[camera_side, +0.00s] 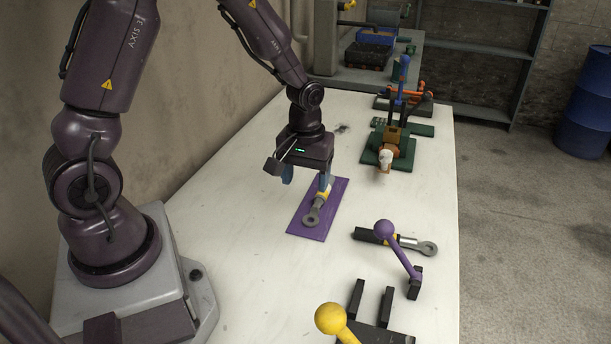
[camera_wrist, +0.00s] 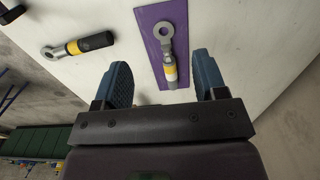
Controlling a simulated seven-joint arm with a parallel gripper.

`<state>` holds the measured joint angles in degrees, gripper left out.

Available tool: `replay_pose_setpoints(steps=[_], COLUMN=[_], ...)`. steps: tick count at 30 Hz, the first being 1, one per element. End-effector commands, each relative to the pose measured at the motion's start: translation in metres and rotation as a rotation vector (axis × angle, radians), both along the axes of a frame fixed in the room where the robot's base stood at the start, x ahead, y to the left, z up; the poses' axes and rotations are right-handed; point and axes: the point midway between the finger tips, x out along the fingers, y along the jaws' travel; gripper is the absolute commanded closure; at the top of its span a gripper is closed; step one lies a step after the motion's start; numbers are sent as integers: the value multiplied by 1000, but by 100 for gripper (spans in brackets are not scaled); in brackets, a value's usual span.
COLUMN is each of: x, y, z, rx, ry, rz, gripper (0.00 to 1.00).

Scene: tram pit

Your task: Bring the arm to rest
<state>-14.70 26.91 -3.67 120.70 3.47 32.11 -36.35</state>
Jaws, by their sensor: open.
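My gripper (camera_side: 305,178) is open above the white table, near the far end of a purple mat (camera_side: 333,199). A metal piece with a ring end and a yellow band (camera_side: 312,214) lies on the mat. In the wrist view my gripper (camera_wrist: 167,85) shows its two blue fingers wide apart. The ring-ended piece (camera_wrist: 165,45) lies on the purple mat (camera_wrist: 150,14) ahead of and between the fingers, and nothing is seen gripped. Its near end is close to the gripper body. The height of the fingers above the mat is hard to tell.
A second ring-ended piece with a black grip (camera_side: 410,243) lies right of the mat. A purple-knobbed lever (camera_side: 384,230) and a yellow-knobbed lever (camera_side: 331,318) stand nearer the front. A green-based fixture (camera_side: 402,160) stands at the back right. The table's left side is clear.

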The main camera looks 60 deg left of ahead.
Motion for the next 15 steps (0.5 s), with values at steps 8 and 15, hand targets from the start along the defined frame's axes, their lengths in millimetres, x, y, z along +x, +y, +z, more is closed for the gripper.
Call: replay_pose_setpoints(steps=[8,15], x=[-18,-47], y=[-3,-16], z=[-2,55], rx=[-17,-4], ry=[70,47], rz=[-128,-355], gripper=[35,35])
